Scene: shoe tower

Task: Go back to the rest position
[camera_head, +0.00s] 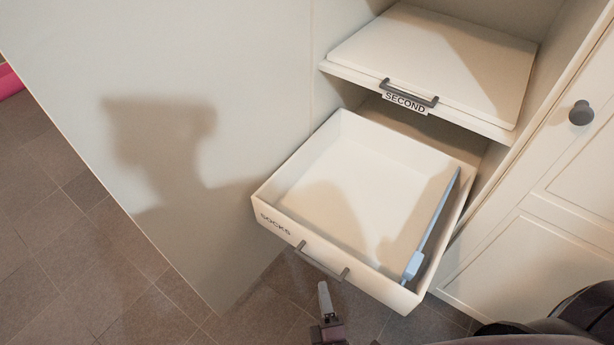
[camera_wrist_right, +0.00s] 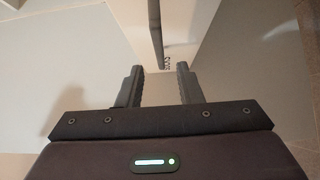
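My right gripper (camera_head: 325,302) is low in the head view, just in front of the pulled-out drawer labelled SOCKS (camera_head: 272,222). In the right wrist view its two fingers (camera_wrist_right: 160,84) stand apart with nothing between them. The drawer's dark bar handle (camera_head: 322,264) lies a little beyond the fingertips, and a dark bar also shows ahead of them in the wrist view (camera_wrist_right: 155,30). The handle and fingers look apart. My left gripper is not in view.
The open drawer holds a thin light-blue piece (camera_head: 413,264) along its right side. Above is a shelf labelled SECOND with a dark handle (camera_head: 408,94). A cabinet door with a round knob (camera_head: 581,113) stands right. A large pale panel (camera_head: 215,60) stands left; tiled floor (camera_head: 60,230) is free.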

